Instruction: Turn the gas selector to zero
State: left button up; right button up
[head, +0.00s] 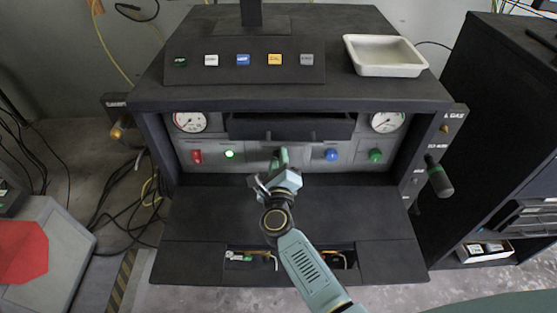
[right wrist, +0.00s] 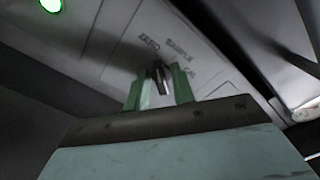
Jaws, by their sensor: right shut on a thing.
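The gas selector (right wrist: 160,80) is a small dark knob on the grey panel. In the right wrist view it sits between the green fingers of my right gripper (right wrist: 160,88), which is shut on it. The labels ZERO, SAMPLE and CAL show above and right of the knob. The knob's pointing direction is hard to tell because the fingers cover much of it. In the head view my right gripper (head: 281,160) reaches the panel's middle and hides the selector. My left gripper does not show.
Two gauges (head: 190,121) (head: 388,121) sit above. A white tray (head: 384,55) stands on top.

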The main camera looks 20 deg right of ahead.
jog(key=o, duration=0.7)
jog(key=shift+s, duration=0.1)
jog(key=v, duration=1.3)
jog(key=shift+s+a, duration=0.1)
jog(key=shift+s, duration=0.05)
